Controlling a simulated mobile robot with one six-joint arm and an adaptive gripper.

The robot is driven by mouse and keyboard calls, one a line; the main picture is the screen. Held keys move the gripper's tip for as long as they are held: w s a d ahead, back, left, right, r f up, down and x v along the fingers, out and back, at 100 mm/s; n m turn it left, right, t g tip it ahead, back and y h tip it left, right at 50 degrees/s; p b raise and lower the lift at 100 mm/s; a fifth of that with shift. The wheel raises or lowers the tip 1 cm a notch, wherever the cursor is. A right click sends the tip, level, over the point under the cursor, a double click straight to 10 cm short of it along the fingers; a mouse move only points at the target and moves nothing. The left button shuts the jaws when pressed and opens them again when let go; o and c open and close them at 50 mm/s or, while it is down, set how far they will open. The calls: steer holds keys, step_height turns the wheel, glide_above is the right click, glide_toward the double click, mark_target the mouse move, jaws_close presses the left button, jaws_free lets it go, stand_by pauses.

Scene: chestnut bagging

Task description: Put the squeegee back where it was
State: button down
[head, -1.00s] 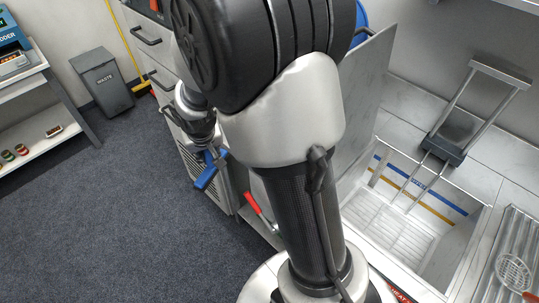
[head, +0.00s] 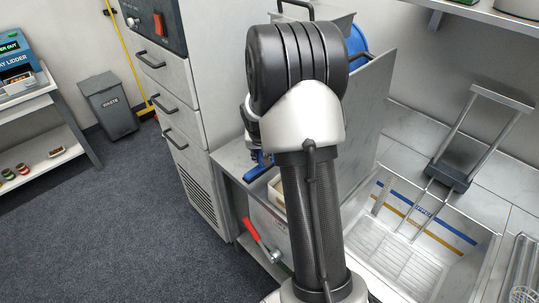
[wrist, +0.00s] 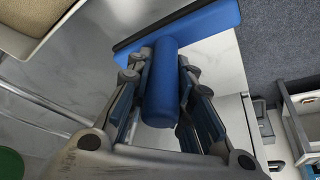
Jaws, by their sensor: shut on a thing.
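The blue squeegee (wrist: 163,95) is in my gripper (wrist: 163,65), whose two fingers are closed on either side of its thick round handle. Its wide blue head with a black edge (wrist: 195,20) lies across the top of the wrist view, above a pale surface. In the head view a small part of the blue squeegee (head: 264,172) shows left of my arm, above the low steel counter. Most of my gripper is hidden there behind my arm.
A beige tray (wrist: 28,18) is at the upper left of the wrist view. An upright steel panel (head: 372,110) and a sink basin (head: 400,250) stand to the right. A drawer cabinet (head: 165,110) and a red lever (head: 250,230) are to the left.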

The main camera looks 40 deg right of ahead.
steer(key=d, duration=0.3)
steer(key=shift+w+d, duration=0.1)
steer(key=shift+d, duration=0.05)
steer(key=shift+d+f+b, duration=0.1)
steer(key=shift+f+b, duration=0.85)
steer(key=shift+f, duration=0.8)
steer(key=shift+f, duration=0.1)
steer(key=c, duration=1.4)
jaws_free()
